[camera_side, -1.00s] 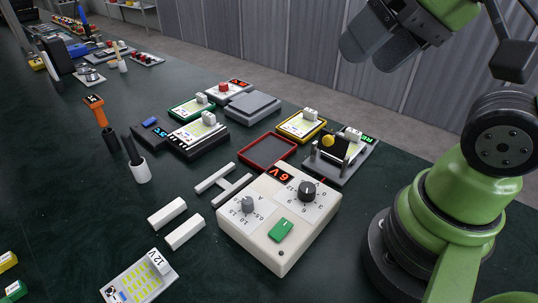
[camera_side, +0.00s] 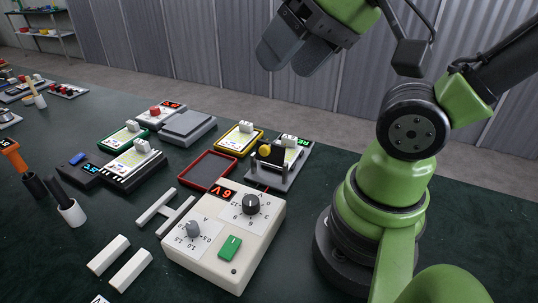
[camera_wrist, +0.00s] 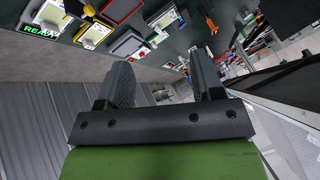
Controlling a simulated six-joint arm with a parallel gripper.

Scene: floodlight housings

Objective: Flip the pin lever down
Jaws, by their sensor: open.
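A grey fixture (camera_side: 292,171) stands at the back right of the bench in the side view, with a green-lit display and a black plate between uprights. A yellow round knob (camera_side: 265,150) sits at this black part; I take it for the pin lever's end, but cannot be sure. The fixture's display, reading "REA", shows at the upper left of the wrist view (camera_wrist: 41,31). My gripper (camera_side: 291,60) is high above and behind the bench in the side view. Its two dark fingers are apart and empty, also in the wrist view (camera_wrist: 162,80). It is well clear of the fixture.
A cream power supply (camera_side: 224,243) reading 6V stands in front of the fixture. A red-rimmed tray (camera_side: 207,170), a yellow-framed unit (camera_side: 238,139) and a grey block (camera_side: 188,127) lie to its left. White bars (camera_side: 128,269) lie at front left.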

